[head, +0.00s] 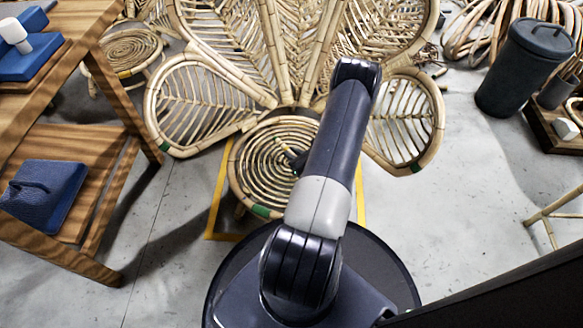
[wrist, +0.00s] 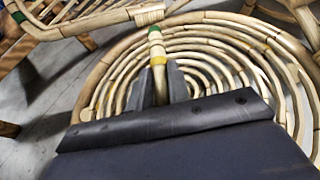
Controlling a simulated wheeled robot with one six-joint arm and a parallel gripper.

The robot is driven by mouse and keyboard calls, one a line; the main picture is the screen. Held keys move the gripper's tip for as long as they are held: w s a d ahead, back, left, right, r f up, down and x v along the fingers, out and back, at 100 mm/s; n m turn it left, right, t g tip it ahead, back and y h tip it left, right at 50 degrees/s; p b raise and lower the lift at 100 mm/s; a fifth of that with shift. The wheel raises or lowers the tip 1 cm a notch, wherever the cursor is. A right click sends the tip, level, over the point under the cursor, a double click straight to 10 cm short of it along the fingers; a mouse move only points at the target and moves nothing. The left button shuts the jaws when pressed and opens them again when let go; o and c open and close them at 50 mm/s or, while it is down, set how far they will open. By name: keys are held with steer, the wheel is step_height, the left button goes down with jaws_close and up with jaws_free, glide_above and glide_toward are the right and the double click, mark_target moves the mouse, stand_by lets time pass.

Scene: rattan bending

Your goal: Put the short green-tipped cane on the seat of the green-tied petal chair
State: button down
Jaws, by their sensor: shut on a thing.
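The green-tied petal chair fills the top middle of the head view. Its round spiral seat (head: 246,172) has a green tie on the front rim, and a green tie also marks its right petal (head: 415,168). The seat fills much of the wrist view (wrist: 97,88). My gripper (head: 296,160) is over the seat, partly hidden by my arm. In the wrist view my gripper (wrist: 160,84) is shut on the cane (wrist: 156,48), which has a green tip and a yellow band. I cannot tell whether the cane touches the seat.
A wooden table (head: 95,158) with blue items stands at the left. Another rattan chair with a yellow tie (head: 125,73) is behind it. A dark bin (head: 525,65) and a wooden crate (head: 553,138) are at the right. The floor between is clear.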

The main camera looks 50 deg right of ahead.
step_height(320, 180, down, 7)
steer(key=b, duration=0.2)
steer(key=shift+r+b, duration=0.1)
steer(key=shift+b, duration=0.2)
steer(key=c, duration=1.3)
jaws_free()
steer(key=shift+s+r, duration=0.2)
steer(key=p+v, duration=0.4)
steer(key=v, duration=0.7)
steer(key=shift+s+a, duration=0.15)
steer(key=shift+s, duration=0.1)
